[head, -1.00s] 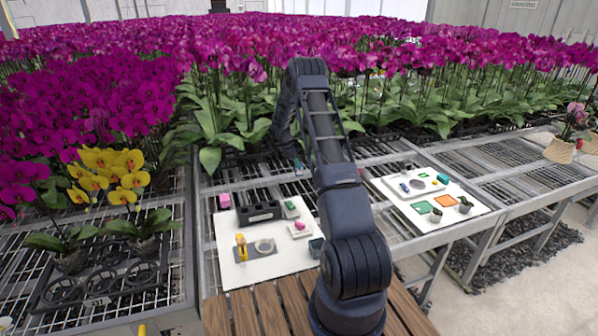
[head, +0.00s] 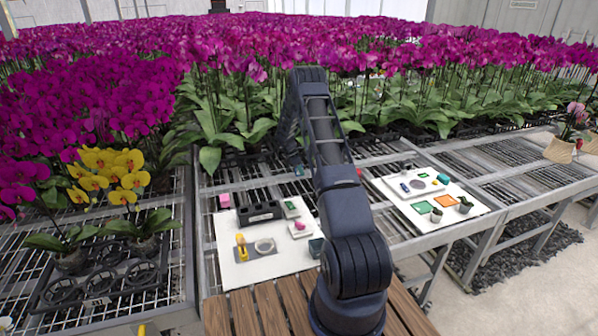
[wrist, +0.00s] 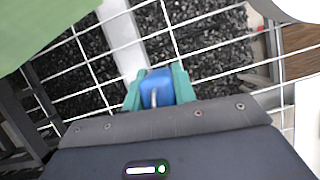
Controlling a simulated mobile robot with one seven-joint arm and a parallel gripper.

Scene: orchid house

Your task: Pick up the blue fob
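The blue fob (wrist: 157,88) is between the teal fingertips of my gripper (wrist: 158,92) in the wrist view. A small grey loop shows on its near face. Both fingertips press against its sides, so my gripper is shut on it. The fob is over the wire mesh of the bench; its exact height above the mesh cannot be told. In the head view my gripper (head: 299,170) is at the back of the middle bench, mostly hidden behind my arm, and the fob cannot be made out there.
A white board (head: 232,268) with a black holder (head: 259,212) and small items lies front left of my gripper. Another white board (head: 463,213) with several small items is at the right. Orchid leaves (head: 222,130) hang close behind. Open mesh (head: 375,150) lies to the right.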

